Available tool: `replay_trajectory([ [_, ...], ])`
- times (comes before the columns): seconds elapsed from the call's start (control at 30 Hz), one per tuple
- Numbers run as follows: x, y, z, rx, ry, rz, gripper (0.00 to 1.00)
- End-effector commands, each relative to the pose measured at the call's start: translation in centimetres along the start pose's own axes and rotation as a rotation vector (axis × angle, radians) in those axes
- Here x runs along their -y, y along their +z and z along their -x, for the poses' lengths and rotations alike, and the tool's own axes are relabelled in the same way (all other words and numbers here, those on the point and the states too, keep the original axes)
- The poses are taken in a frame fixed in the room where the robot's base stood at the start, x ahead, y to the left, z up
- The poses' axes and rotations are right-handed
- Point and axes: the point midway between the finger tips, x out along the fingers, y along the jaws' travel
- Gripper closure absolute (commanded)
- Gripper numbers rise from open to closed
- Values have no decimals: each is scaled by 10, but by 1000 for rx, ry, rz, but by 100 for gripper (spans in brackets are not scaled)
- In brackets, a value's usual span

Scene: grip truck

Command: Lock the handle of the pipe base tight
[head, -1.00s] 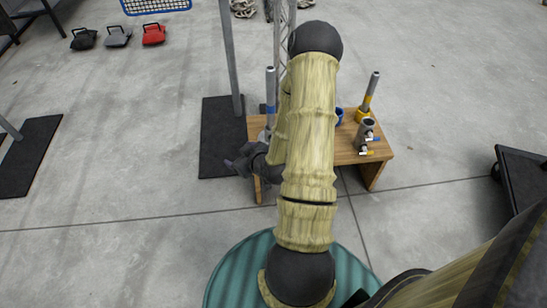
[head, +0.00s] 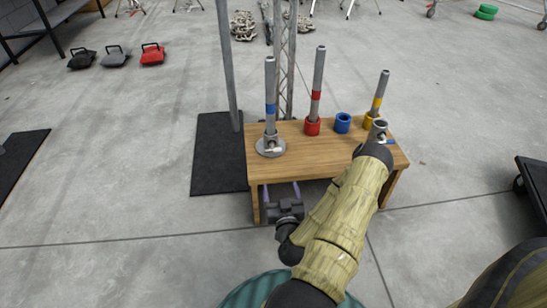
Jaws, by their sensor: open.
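A grey pipe with a blue band (head: 270,95) stands upright in a round grey pipe base (head: 264,148) at the left end of the wooden table (head: 320,155). A small whitish handle (head: 275,149) shows at the front of this base. How tight it is cannot be told. My gripper (head: 281,190) is open and empty, in front of the table's left front edge and lower in the picture than the base. Its two thin fingers point toward the table and are apart from the handle.
A pipe stands in a red collar (head: 312,126), another in a yellow collar (head: 372,121). A blue ring (head: 342,122) sits between them. A grey clamp part (head: 379,129) is partly hidden by my arm. A dark mat (head: 218,155) and upright pole (head: 229,65) are left of the table.

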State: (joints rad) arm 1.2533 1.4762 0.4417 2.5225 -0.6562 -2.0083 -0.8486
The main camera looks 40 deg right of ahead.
Motion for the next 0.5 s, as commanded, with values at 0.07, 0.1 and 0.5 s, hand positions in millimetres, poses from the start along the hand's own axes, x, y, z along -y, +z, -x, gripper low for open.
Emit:
replay_trajectory([
  [0.07, 0, -1, 0, 1, -1, 0, 24],
  [0.1, 0, -1, 0, 1, -2, 1, 24],
  [0.5, 2, 1, -18, 3, -10, 8, 24],
])
